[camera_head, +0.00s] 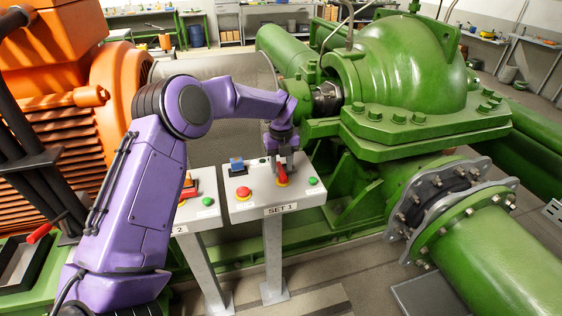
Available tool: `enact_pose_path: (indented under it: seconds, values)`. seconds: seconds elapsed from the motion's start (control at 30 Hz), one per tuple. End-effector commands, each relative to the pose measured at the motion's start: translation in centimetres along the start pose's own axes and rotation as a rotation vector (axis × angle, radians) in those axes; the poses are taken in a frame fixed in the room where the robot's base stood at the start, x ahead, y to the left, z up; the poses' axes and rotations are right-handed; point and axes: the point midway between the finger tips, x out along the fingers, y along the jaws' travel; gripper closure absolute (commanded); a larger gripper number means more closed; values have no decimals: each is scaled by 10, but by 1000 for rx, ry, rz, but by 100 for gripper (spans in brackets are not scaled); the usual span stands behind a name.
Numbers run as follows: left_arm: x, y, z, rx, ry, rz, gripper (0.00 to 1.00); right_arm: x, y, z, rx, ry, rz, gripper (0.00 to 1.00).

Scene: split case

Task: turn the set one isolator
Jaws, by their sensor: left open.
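The set one panel (262,207) is a pale sloped box on a post, labelled "SET 1". Its isolator (282,178) is a red handle on a yellow base near the panel's upper right. My left gripper (281,166) is over the panel, pointing down, with its fingers right at the red handle. It is open. The fingers partly hide the handle's upper end, and I cannot tell whether they touch it. My right gripper is not in view.
The panel also has a red button (243,193), a green button (313,181) and a blue switch (237,164). A second panel (195,211) stands close on the left. A green pump (410,70) rises behind, and an orange motor (60,130) is at left.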

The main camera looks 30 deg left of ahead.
Motion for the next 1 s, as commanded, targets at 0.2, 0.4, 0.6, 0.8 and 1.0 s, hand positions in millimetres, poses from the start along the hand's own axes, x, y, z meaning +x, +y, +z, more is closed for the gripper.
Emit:
enact_pose_path:
  seconds: [0.2,0.4,0.6,0.8,1.0]
  values:
    - [6,0,0,1,-1,0,57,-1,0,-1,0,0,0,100]
    - [6,0,0,1,0,0,90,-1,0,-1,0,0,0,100]
    - [6,0,0,2,0,-1,100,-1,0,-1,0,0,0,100]
    - [6,-1,0,31,2,-2,100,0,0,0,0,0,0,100]
    - [7,-3,0,130,2,-3,100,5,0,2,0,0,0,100]
